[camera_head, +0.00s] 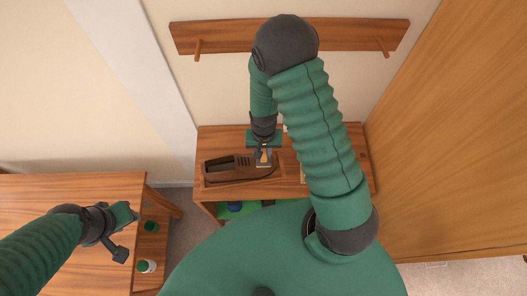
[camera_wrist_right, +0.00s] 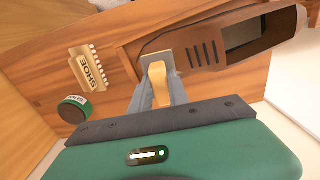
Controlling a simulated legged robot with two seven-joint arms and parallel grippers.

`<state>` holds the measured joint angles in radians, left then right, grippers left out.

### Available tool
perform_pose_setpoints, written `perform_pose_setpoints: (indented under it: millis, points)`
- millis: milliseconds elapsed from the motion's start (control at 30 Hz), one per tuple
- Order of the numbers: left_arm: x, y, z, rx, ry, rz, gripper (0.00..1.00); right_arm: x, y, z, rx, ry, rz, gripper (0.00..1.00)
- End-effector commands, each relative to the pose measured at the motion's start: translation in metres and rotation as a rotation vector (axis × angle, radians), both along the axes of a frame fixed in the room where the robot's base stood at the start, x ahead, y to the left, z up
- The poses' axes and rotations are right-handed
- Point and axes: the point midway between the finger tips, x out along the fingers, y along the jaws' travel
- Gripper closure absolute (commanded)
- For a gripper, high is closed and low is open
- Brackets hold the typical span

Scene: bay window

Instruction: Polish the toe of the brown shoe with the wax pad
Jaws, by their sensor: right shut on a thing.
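The brown shoe (camera_head: 222,169) lies on a wooden board on the bench. Its dark opening is at the left and its toe at the right in the head view. In the wrist view the shoe (camera_wrist_right: 205,52) comes in from the upper right, showing slits and its opening. My right gripper (camera_head: 264,162) is shut on the wax pad (camera_wrist_right: 157,70), which has a yellow grip, and holds it over the toe. I cannot tell whether the pad touches the leather; it covers part of the toe. My left gripper (camera_head: 120,232) is over the left table, away from the shoe; its jaw state is unclear.
A peg rail (camera_head: 220,36) hangs above the bench (camera_head: 355,182). The left table (camera_head: 60,188) has tins on a lower level; a wooden panel (camera_head: 450,130) stands right.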

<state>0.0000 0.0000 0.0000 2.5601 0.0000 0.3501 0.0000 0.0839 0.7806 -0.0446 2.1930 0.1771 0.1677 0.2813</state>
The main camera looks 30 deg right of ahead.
Motion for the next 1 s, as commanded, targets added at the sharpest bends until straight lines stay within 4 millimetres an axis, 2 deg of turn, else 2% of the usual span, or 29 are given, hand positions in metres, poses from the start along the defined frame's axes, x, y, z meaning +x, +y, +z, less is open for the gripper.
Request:
perform_pose_setpoints:
  millis: [200, 600, 1000]
  points:
    - [0.000, 0.000, 0.026, 0.000, 0.000, 0.000, 0.64, 0.001, 0.000, 0.030, 0.000, -0.002, 0.000, 1.00]
    - [0.000, 0.000, 0.067, 0.000, 0.000, 0.000, 0.64, 0.000, 0.000, 0.077, -0.001, -0.001, 0.000, 1.00]
    - [0.000, 0.000, 0.067, 0.000, 0.000, 0.000, 0.64, 0.000, 0.000, 0.078, 0.000, 0.000, 0.000, 1.00]
